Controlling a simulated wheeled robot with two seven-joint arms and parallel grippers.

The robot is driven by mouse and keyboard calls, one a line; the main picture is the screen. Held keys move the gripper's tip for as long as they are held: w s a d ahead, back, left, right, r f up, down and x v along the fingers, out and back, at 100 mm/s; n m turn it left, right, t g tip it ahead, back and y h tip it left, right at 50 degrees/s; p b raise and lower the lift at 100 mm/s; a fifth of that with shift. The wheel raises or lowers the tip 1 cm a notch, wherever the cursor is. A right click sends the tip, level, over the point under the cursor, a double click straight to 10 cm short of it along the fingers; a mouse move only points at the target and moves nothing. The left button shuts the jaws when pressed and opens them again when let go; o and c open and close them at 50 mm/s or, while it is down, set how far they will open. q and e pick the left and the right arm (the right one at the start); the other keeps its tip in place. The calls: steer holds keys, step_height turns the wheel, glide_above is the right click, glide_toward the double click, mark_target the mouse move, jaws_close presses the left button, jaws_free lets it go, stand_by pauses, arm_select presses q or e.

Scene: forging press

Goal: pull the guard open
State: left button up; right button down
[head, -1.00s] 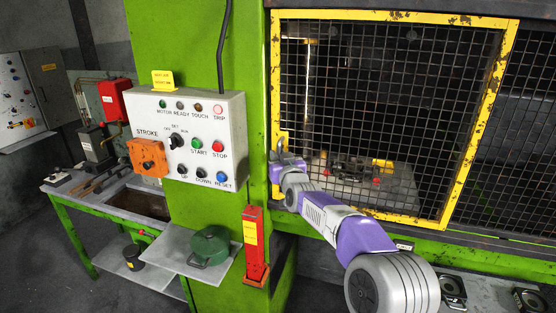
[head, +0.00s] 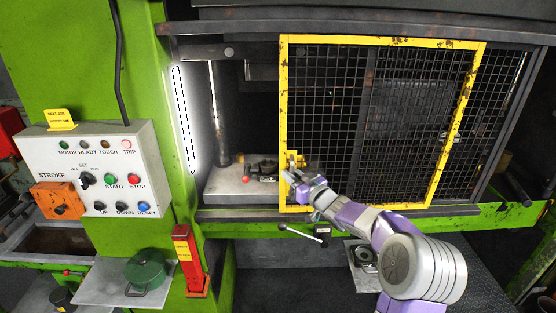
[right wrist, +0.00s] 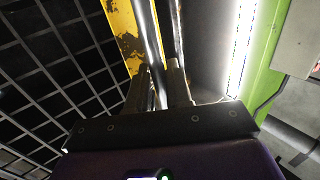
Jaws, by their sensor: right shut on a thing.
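The guard (head: 284,110) is a yellow-framed black mesh panel on the front of the press. It stands partly slid to the right, with an open gap at its left. My right gripper (head: 292,172) is at the guard's left edge, low down, shut on the guard handle, which the fingers mostly hide in the head view. In the right wrist view, the fingers (right wrist: 162,85) close around an upright bar beside the yellow frame (right wrist: 122,30). My left gripper is not in view.
A control box (head: 100,165) with buttons is on the green column at left. A red post (head: 187,258) and a shelf with a green pot (head: 146,270) stand below it. A black-knobbed lever (head: 305,235) sticks out below the guard. A bright light strip (head: 185,120) lines the opening.

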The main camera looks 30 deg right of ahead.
steer(key=s+d+p, duration=0.1)
steer(key=s+d, duration=0.1)
steer(key=d, duration=0.1)
steer(key=s+d+p, duration=0.2)
steer(key=d, duration=0.1)
steer(key=s+d+p, duration=0.1)
steer(key=s+d, duration=0.1)
steer(key=d, duration=0.2)
steer(key=shift+s+d, duration=0.1)
steer(key=c, duration=1.2)
jaws_free()
steer(key=shift+c, duration=0.2)
steer(key=s+b, duration=0.1)
steer(key=s, duration=0.6)
steer(key=shift+s+d, duration=0.2)
steer(key=shift+s, duration=0.05)
